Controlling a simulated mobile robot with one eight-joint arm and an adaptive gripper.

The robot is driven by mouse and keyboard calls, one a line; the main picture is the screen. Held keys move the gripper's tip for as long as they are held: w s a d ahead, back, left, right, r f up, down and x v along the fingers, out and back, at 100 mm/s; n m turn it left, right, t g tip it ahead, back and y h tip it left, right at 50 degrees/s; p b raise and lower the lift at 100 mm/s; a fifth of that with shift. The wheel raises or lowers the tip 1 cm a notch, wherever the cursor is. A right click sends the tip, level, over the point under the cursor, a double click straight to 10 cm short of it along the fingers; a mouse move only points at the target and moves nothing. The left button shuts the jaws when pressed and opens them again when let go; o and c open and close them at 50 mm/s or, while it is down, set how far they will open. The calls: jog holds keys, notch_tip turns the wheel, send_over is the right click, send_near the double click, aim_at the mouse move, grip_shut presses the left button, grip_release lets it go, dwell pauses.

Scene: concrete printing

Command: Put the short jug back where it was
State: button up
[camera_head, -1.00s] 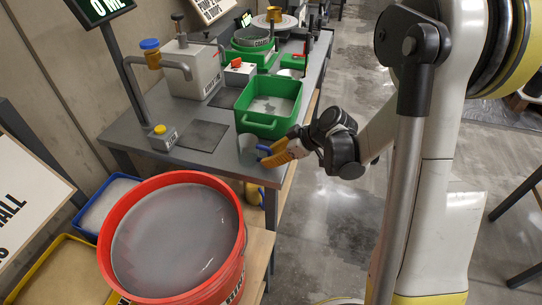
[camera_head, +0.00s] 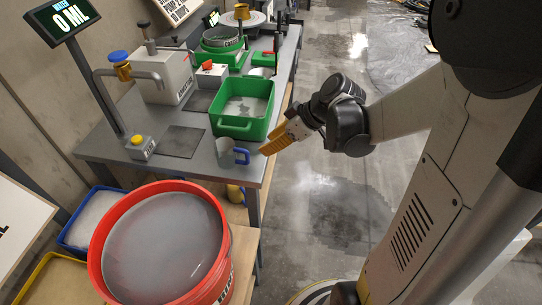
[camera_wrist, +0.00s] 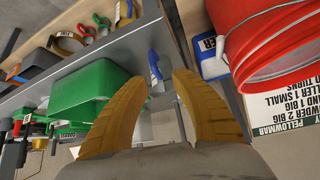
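The short jug (camera_head: 226,153), a grey cup with a blue handle, stands upright on the grey worktop near its front corner, in front of the green tub. Its handle points right, toward my gripper. My gripper (camera_head: 264,151) has yellow-orange fingers and hovers just right of the handle, with a small gap. In the wrist view my gripper (camera_wrist: 163,78) is open, its fingers apart and nothing between them. The blue handle (camera_wrist: 154,64) shows just beyond the fingertips there; the jug's body is hard to make out.
A green tub (camera_head: 243,126) stands behind the jug. A dark square plate (camera_head: 181,141) and a tap post are to the left. A large red bucket (camera_head: 219,205) stands in front, and a yellow-handled jug (camera_head: 236,194) sits below the worktop. The floor to the right is clear.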

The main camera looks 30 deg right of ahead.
jog(key=s+a+r+m+h, duration=0.2)
jog(key=s+r+m, duration=0.2)
jog(key=s, duration=0.2)
jog(key=s+a+r+m+t+h, duration=0.1)
jog(key=s+a+r+m+h, duration=0.2)
jog(key=s, duration=0.4)
jog(key=shift+s+a+r+m, duration=0.3)
jog(key=shift+a+r+m, duration=0.05)
jog(key=shift+r+m, duration=0.15)
